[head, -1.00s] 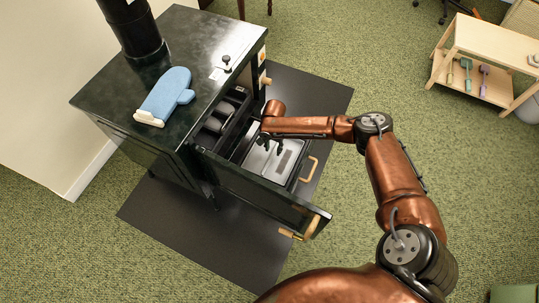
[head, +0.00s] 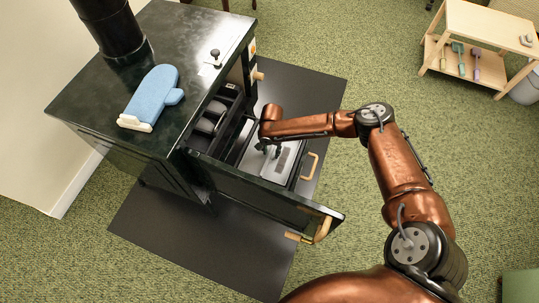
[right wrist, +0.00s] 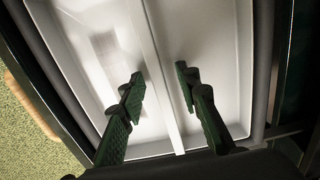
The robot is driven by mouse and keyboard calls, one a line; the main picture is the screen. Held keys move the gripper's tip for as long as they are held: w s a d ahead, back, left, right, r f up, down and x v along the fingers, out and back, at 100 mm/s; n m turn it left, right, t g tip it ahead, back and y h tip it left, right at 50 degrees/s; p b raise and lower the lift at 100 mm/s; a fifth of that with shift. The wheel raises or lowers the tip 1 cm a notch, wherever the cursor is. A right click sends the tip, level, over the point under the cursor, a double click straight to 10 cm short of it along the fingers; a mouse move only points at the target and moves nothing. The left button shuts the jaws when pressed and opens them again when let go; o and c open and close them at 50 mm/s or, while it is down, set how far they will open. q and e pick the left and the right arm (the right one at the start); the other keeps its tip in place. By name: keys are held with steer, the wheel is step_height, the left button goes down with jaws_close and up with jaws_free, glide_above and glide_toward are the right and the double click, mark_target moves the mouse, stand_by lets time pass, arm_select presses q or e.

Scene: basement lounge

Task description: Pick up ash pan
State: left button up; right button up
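The ash pan (head: 288,158) is a shallow pale grey metal tray in the opened lower front of the dark stove (head: 150,70). In the right wrist view the ash pan (right wrist: 210,35) fills most of the picture, with a narrow raised bar (right wrist: 160,60) running along its middle. My right gripper (right wrist: 160,80) is open, one dark green finger on each side of the bar, apart from it. In the head view my right gripper (head: 271,150) points down over the pan and my wrist hides part of it. My left gripper is not in view.
A blue oven mitt (head: 152,97) lies on the stove top near the black flue pipe (head: 112,30). The open stove door (head: 265,190) stands in front of the pan. A dark mat (head: 210,250) lies below. A wooden shelf unit (head: 485,40) stands far right, with open carpet between.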

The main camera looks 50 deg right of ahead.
steer(key=shift+c, duration=0.2)
jaws_close()
stand_by(0.4)
